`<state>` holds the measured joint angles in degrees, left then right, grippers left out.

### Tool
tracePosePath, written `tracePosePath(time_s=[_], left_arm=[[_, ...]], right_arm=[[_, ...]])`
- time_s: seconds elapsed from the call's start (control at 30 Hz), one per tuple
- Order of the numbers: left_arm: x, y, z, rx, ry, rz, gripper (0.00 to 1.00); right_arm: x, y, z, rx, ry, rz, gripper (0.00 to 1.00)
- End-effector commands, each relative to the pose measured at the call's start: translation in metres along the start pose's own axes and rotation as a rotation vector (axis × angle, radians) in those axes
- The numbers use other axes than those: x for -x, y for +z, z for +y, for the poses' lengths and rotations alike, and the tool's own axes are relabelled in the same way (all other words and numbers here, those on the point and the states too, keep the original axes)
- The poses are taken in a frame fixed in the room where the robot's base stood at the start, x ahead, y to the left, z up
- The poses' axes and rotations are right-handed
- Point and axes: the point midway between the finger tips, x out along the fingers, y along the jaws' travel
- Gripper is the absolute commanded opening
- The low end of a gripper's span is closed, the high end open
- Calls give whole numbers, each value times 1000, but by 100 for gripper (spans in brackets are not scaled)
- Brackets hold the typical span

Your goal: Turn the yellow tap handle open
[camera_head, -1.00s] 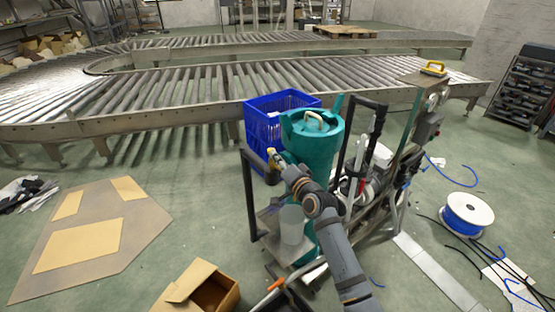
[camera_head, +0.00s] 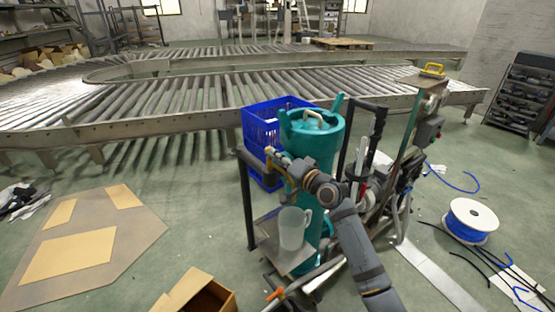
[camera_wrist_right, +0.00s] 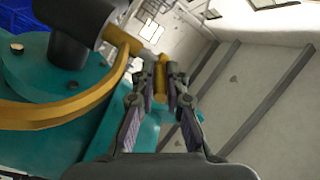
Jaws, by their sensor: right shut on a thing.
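A tall teal tank (camera_head: 318,140) stands on the cart. The yellow tap handle (camera_wrist_right: 160,78) shows between the fingers of my right gripper (camera_wrist_right: 160,88) in the wrist view. My right gripper (camera_head: 274,158) is shut on it at the tank's left side in the head view. There the gripper and forearm cover much of the tap. A yellow tap part (camera_wrist_right: 124,40) and a curved yellow band (camera_wrist_right: 50,116) lie left of the fingers in the wrist view. A translucent jug (camera_head: 291,229) stands on the low shelf below the gripper. My left gripper is out of view.
A blue crate (camera_head: 262,132) stands behind the tank. Cart posts and hoses crowd the tank's right side. A cardboard box (camera_head: 200,294) lies open at the front. A blue cable reel (camera_head: 470,220) is on the right floor.

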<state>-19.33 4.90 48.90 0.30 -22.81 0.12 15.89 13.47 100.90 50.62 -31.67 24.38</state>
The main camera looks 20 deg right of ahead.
Motion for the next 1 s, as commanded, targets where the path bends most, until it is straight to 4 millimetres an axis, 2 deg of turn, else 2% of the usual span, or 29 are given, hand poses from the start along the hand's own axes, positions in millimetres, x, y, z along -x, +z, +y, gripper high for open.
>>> tracePosePath(time_s=[0.03,0.07,0.2,0.57,0.67,0.83,1.0], left_arm=[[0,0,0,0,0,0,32],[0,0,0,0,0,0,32],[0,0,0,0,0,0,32],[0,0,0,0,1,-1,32],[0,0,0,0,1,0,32],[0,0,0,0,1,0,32],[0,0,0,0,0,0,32]], right_arm=[[0,0,0,0,0,0,0],[0,0,0,0,0,0,16],[0,0,0,0,0,0,35],[5,0,1,2,2,1,35],[21,0,2,5,4,0,35],[67,2,1,10,5,-7,35],[98,0,3,9,10,-1,35]])
